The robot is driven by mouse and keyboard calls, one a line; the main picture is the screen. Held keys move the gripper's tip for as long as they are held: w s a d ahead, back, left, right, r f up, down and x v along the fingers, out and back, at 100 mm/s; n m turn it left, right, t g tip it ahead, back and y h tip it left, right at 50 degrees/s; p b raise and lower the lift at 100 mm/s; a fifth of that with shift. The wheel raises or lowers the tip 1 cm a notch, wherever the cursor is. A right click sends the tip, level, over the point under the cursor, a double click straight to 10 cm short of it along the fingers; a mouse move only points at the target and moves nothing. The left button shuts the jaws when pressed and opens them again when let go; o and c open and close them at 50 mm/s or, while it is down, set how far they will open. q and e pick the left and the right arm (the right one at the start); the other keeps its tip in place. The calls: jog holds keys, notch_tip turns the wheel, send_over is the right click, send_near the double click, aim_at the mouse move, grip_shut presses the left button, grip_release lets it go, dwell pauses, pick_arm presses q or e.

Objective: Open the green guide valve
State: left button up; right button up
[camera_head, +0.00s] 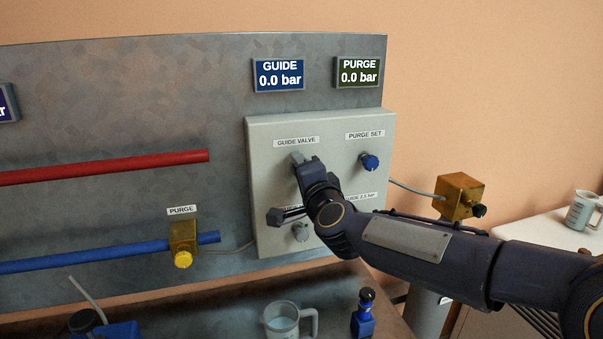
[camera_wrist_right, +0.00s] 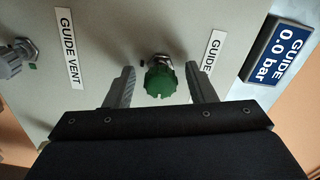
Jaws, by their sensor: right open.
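The green guide valve (camera_wrist_right: 160,79) is a ribbed round knob on a short metal stem, standing out from the light grey panel in the right wrist view. My right gripper (camera_wrist_right: 162,84) is open, with one finger on each side of the knob and a visible gap to it on both sides. In the head view my right gripper (camera_head: 303,162) is at the panel just below the GUIDE VALVE label (camera_head: 296,141) and hides the green knob. My left gripper is in neither view.
The GUIDE display (camera_head: 279,75) and PURGE display (camera_head: 358,72) both read 0.0 bar. A blue purge-set knob (camera_head: 370,162) is right of my gripper. A grey knob (camera_head: 299,232) sits lower on the panel. A mug (camera_head: 281,320) and a blue bottle (camera_head: 364,315) stand below.

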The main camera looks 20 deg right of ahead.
jog(key=s, duration=0.7)
jog(key=shift+s+d, duration=0.15)
jog(key=shift+s, duration=0.15)
